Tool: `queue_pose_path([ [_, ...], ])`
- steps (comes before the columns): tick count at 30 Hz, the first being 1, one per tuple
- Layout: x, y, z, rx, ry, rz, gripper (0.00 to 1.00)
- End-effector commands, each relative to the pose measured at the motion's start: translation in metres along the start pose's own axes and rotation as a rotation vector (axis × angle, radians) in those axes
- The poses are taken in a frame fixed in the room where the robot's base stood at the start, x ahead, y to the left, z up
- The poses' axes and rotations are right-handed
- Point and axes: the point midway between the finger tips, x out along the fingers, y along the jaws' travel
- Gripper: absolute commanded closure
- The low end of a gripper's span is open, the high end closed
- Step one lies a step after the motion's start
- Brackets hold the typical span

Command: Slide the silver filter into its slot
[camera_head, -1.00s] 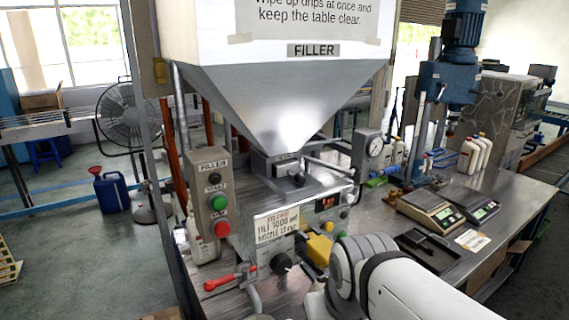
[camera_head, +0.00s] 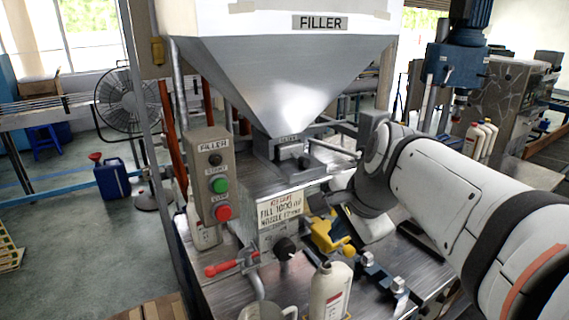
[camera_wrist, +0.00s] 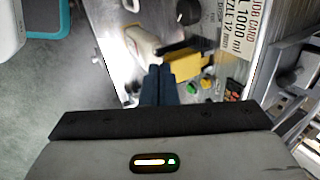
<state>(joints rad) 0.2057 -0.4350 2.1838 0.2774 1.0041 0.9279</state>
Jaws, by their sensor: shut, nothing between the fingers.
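My gripper (camera_wrist: 159,70) shows in the wrist view as two dark fingers pressed together, with nothing between them. The fingertips are in front of the filler's panel, close to a yellow part (camera_wrist: 184,64) in that picture. In the head view my arm reaches in from the right to the front of the filler, and its wrist hides part of the panel. I cannot pick out the silver filter with certainty in either view. A grey metal housing (camera_head: 290,150) sits under the filler's cone; I cannot tell whether it is the filter's slot.
The filler (camera_head: 275,75) stands over a metal table. Its button box (camera_head: 215,180), red-handled valve (camera_head: 225,267) and yellow part (camera_head: 328,237) crowd the front. A white bottle (camera_head: 328,290) stands at the near edge. Another machine (camera_head: 485,115) stands at the back right.

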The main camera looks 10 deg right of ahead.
Motion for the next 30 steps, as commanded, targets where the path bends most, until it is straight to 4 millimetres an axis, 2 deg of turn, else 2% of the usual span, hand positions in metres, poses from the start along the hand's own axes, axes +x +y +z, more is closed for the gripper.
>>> queue_pose_path([
  [1, -0.005, -0.013, -0.009, 0.166, -0.01, -0.031, 1.0],
  [6, -0.031, -0.057, -0.036, 0.727, -0.085, -0.126, 1.0],
  [9, -0.047, -0.077, -0.05, 1.009, -0.143, -0.167, 1.0],
  [13, -0.063, -0.097, -0.064, 1.281, -0.216, -0.198, 1.0],
  [18, -0.075, -0.109, -0.073, 1.461, -0.274, -0.214, 1.0],
  [22, -0.071, -0.114, -0.074, 1.496, -0.286, -0.211, 1.0],
  [26, -0.053, -0.12, -0.072, 1.495, -0.287, -0.208, 1.0],
  [30, -0.024, -0.129, -0.07, 1.494, -0.286, -0.206, 1.0],
])
